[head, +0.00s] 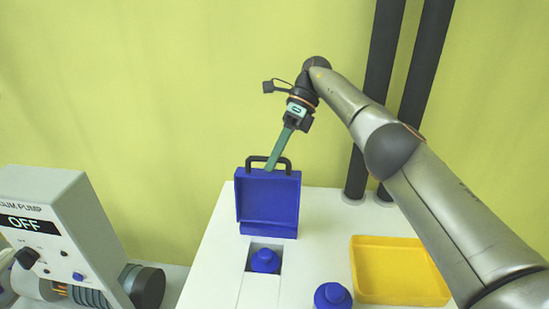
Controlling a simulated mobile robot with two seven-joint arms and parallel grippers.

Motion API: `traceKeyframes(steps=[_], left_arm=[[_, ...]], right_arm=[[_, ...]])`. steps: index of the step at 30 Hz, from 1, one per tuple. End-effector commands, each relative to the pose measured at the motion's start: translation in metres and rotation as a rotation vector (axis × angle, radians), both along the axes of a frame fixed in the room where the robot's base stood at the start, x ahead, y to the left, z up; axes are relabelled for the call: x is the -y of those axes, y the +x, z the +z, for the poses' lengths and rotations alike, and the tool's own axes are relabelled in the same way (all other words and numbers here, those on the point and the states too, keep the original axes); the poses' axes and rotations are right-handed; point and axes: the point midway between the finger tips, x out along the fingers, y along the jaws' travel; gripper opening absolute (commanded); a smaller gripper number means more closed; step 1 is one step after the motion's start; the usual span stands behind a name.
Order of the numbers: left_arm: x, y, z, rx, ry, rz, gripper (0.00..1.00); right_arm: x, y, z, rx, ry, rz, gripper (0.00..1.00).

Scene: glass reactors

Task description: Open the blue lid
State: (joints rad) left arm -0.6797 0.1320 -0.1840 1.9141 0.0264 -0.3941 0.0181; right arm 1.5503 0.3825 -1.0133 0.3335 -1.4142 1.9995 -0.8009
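The blue lid (268,205) stands upright at the back of the white table, its hollow inner side facing me. A black handle (254,161) is on its top edge. My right gripper (269,167) reaches down from above, its green fingers slanting to the handle. The fingertips are at or just behind the handle and lid edge, partly hidden; I cannot tell if they touch it. The fingers overlap as one strip, so their gap does not show. My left gripper is not in view.
In front of the lid, a recess in the white table (218,255) holds a blue-capped item (265,261). Another blue cap (332,297) is at the front. A yellow tray (385,240) lies right, partly behind my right arm. A vacuum pump (50,225) reading OFF stands left. Dark posts (384,55) rise behind.

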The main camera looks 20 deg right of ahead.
Motion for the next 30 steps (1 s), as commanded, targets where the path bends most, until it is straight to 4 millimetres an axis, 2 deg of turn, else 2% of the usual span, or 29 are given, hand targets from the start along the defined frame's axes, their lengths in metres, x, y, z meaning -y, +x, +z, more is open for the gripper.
traceKeyframes(steps=[1, 7, 19, 28, 30], left_arm=[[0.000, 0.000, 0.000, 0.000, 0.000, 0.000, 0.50], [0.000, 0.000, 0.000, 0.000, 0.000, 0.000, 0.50], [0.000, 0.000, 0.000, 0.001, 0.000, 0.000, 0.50], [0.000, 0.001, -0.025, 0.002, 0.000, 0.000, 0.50], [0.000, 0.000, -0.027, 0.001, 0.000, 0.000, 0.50]], right_arm=[[0.000, 0.000, -0.005, -0.006, -0.005, 0.000, 0.47], [-0.001, 0.000, -0.002, -0.005, -0.005, 0.000, 0.47], [0.001, -0.001, 0.031, 0.002, -0.004, -0.002, 0.47], [-0.005, -0.017, 0.047, 0.005, 0.000, 0.001, 0.47], [-0.008, -0.022, 0.056, 0.007, 0.002, 0.002, 0.47]])
